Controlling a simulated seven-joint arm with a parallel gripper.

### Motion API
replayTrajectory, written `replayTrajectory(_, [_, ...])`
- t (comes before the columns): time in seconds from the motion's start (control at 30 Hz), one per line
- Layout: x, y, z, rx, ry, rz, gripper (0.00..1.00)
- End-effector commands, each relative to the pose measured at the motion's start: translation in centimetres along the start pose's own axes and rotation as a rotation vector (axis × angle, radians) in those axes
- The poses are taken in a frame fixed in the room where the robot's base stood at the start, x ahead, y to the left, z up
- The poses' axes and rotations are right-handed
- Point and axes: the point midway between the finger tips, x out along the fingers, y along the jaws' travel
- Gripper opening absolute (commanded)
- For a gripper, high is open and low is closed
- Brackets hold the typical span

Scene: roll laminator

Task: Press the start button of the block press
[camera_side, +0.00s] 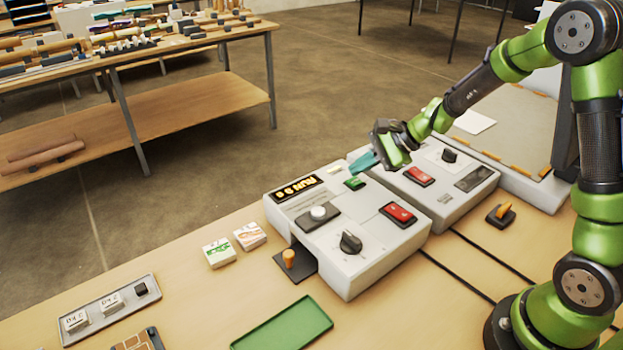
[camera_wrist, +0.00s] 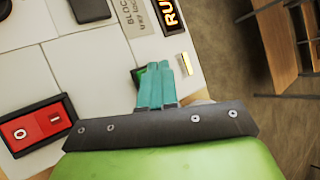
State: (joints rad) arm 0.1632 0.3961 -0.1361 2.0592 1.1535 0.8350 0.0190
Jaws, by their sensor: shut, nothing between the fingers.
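The block press (camera_side: 372,262) is a pale grey box on the table. Its lit display (camera_side: 297,188) shows orange text starting "RUN", also partly visible in the wrist view (camera_wrist: 168,13). A green button (camera_side: 354,183), which looks like the start button, is on its top near the back edge. In the wrist view the green button (camera_wrist: 136,77) is mostly hidden behind my fingers. My gripper (camera_side: 361,163) has teal fingers, shut and empty, just above and behind the button in the side view. Its fingertips (camera_wrist: 166,67) overlap the button's edge in the wrist view; contact cannot be told.
The press also carries a red rocker switch (camera_side: 398,214), a black knob (camera_side: 350,242) and a white round knob (camera_side: 318,213). A second grey machine (camera_side: 447,190) stands close behind. A green tray (camera_side: 284,326) and small boxes (camera_side: 219,252) lie in front and left.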

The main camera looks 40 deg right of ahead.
Motion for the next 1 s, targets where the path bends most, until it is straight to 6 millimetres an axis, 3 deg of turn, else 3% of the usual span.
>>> replayTrajectory(0.6, [-3.4,-2.5,2.5,-0.002,-0.001,-0.001,0.0])
replayTrajectory(1.0, [-3.5,-2.5,2.5,0.001,0.0,0.0,0.0])
